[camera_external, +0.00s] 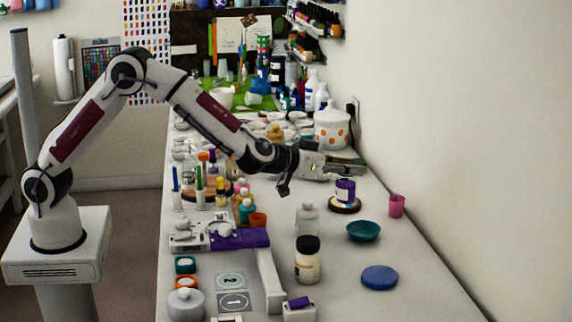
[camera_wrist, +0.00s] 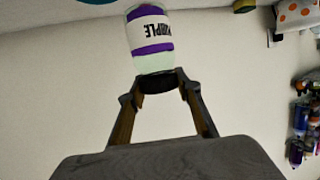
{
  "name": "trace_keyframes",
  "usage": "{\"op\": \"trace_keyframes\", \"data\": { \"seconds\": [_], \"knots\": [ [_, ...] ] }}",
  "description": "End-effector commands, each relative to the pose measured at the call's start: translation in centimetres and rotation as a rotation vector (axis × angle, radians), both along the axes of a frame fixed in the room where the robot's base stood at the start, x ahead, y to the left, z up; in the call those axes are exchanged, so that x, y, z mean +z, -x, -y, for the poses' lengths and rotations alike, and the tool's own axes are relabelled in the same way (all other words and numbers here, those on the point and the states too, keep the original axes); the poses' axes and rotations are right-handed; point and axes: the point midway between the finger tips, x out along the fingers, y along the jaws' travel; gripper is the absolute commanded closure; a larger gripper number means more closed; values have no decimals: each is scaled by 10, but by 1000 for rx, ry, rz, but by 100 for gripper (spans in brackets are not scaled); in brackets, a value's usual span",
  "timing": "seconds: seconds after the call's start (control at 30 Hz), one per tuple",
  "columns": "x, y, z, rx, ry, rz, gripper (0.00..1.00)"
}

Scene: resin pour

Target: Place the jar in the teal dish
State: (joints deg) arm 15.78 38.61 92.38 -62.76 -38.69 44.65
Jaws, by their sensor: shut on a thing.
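The jar (camera_external: 345,188) has a purple label and stands upright at or just above a round brown coaster (camera_external: 345,207); I cannot tell if they touch. In the wrist view the jar (camera_wrist: 151,38) appears upside down, its label reading PURPLE. My gripper (camera_external: 348,170) comes from the left above the jar. In the wrist view its fingers (camera_wrist: 160,84) are shut on the jar's dark lid. The teal dish (camera_external: 363,231) lies empty on the table, nearer the camera and slightly right of the jar.
A pink cup (camera_external: 397,206) stands right of the jar. A blue disc (camera_external: 380,277) lies in front of the dish. A clear bottle (camera_external: 307,220) and a black-lidded jar (camera_external: 307,260) stand left of the dish. A white wall runs along the right.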

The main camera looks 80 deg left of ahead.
Motion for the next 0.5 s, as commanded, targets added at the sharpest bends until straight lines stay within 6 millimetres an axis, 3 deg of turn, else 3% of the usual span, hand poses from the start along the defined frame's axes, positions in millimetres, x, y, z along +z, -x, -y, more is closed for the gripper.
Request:
{"op": "trace_keyframes", "data": {
  "seconds": [0.1, 0.2, 0.43, 0.5],
  "knots": [
    [6, -15, 26, -36, 1, 2, 100],
    [13, -25, 39, -58, 1, 4, 100],
    [31, -38, 49, -94, 0, 2, 100],
    [28, -37, 50, -101, -1, 0, 100]
  ]
}}
